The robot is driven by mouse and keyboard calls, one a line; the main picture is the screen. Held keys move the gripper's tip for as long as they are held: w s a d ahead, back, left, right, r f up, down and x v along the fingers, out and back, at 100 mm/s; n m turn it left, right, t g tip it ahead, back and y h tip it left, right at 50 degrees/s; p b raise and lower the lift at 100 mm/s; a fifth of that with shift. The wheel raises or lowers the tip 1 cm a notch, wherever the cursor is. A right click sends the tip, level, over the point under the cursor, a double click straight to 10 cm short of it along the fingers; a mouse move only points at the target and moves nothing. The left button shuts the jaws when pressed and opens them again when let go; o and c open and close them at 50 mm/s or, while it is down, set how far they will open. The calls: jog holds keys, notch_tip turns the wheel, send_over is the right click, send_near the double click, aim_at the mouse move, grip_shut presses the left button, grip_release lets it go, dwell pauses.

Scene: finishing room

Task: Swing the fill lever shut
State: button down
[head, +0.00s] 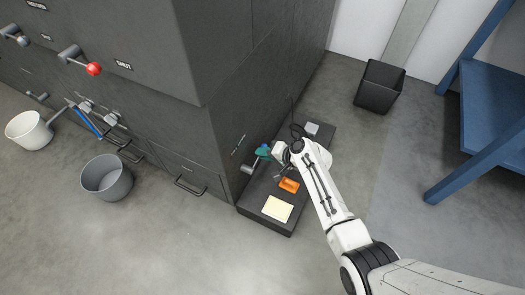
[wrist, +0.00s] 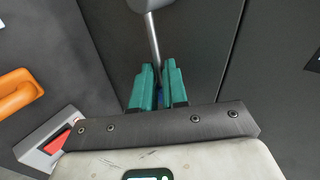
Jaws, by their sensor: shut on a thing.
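The fill lever (wrist: 153,38) shows in the wrist view as a thin grey metal rod. It runs down from a rounded grey mount at the top edge to between my fingers, where a bit of blue shows. My gripper (wrist: 160,78) has teal fingers shut on the lever's lower part. In the head view, my gripper (head: 263,153) is beside the dark cabinet's right-hand face. The lever's grey mount (head: 247,168) sticks out there, just left of and below the fingers. The lever's gripped end is mostly hidden by the fingers.
The dark cabinet (head: 225,75) rises close beside my gripper. A low dark bench (head: 252,215) under my arm bears an orange object (head: 289,185) and a cream sheet (head: 277,208). Grey (head: 107,178) and white (head: 30,131) buckets stand left. A bin (head: 380,87) stands behind.

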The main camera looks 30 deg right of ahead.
jog(key=shift+w+d+f+m+y+b, duration=0.25)
jog(key=shift+w+d+m+y+b, duration=0.05)
jog(key=shift+w+d+m+y, duration=0.15)
jog(key=shift+f, duration=0.1)
jog(key=c, duration=1.2)
grip_release()
jog(key=shift+g, duration=0.3)
jog(key=shift+c, duration=0.2)
jog(key=shift+o, duration=0.4)
jog(key=shift+s+f, duration=0.1)
jog(key=p+v, duration=0.5)
jog(key=v, duration=0.5)
jog(key=shift+s+p, duration=0.3)
jog(key=shift+d, duration=0.1)
